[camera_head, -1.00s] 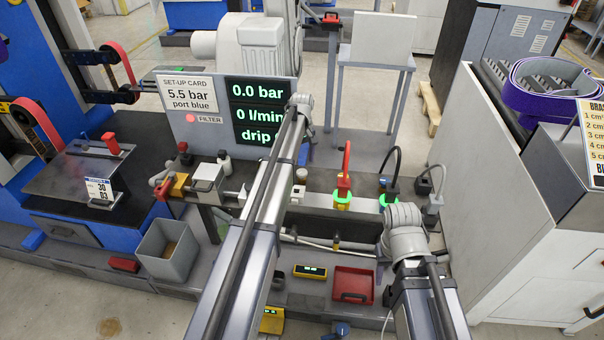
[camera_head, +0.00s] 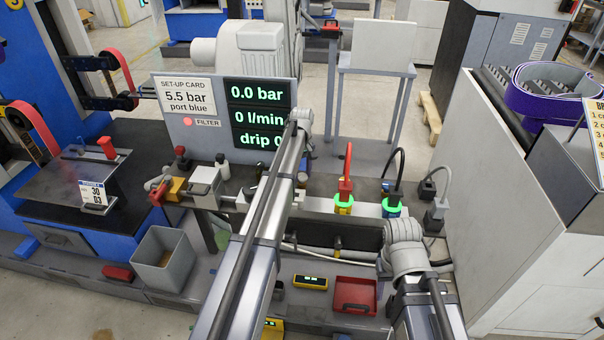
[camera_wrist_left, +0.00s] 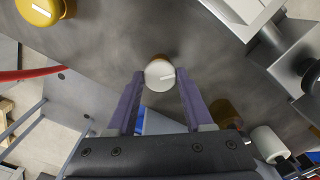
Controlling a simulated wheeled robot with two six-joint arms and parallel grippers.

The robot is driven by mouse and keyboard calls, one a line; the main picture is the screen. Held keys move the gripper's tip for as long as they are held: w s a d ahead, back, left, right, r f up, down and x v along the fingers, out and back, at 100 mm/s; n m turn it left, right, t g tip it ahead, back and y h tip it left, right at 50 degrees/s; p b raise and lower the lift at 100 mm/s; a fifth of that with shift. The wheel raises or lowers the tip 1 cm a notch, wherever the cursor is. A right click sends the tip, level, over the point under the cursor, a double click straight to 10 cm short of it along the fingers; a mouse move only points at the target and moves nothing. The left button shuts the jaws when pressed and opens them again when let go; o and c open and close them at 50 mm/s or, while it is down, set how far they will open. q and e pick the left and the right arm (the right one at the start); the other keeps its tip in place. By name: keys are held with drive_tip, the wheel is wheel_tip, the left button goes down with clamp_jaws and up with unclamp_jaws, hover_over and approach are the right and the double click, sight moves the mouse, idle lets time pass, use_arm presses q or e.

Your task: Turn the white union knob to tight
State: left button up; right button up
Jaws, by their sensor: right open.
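The white round knob (camera_wrist_left: 160,75) shows in the left wrist view, with a brownish body behind its pale face. My left gripper (camera_wrist_left: 160,80) has one finger on each side of it, with a narrow gap showing at both sides. In the head view my left arm reaches over the bench and hides its own fingertips; I cannot clearly make out the knob there. My right arm stands at the lower right of the head view, its fingers out of sight. The display panel (camera_head: 262,114) reads 0.0 bar.
A yellow knob (camera_wrist_left: 40,10) is at the wrist view's upper left. A white cylinder (camera_wrist_left: 268,143) and grey blocks lie to the right. A red bin (camera_head: 354,296) and grey bin (camera_head: 164,260) sit lower.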

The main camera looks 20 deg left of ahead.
use_arm(q)
clamp_jaws()
idle(0.3)
drive_tip(key=m, duration=0.5)
drive_tip(key=shift+m, duration=2.3)
drive_tip(key=o, duration=0.5)
unclamp_jaws()
drive_tip(key=shift+o, duration=0.2)
